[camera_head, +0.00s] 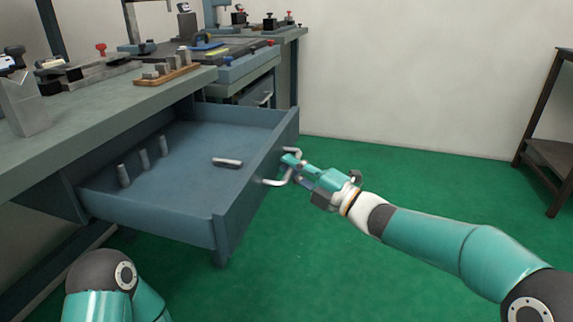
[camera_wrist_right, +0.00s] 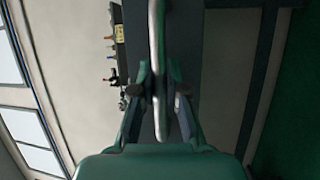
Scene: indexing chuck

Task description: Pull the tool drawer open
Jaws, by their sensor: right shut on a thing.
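The tool drawer (camera_head: 180,170) is a blue-grey open-topped box that stands well out from under the bench in the head view. Inside it are several short metal cylinders standing upright and one metal bar (camera_head: 227,162) lying flat. The drawer's bar handle (camera_head: 272,182) is on its front face. My right gripper (camera_head: 290,168) is at the handle, shut on it. In the right wrist view the handle (camera_wrist_right: 157,60) runs between the two fingers (camera_wrist_right: 159,90). My left gripper is out of view; only part of my left arm shows at the bottom left.
The grey workbench (camera_head: 95,120) above the drawer carries a wooden block (camera_head: 167,76) with metal pieces and other tools. A second, closed drawer (camera_head: 262,92) is farther back. A dark shelf stand (camera_head: 550,150) is at the right. The green floor in front is clear.

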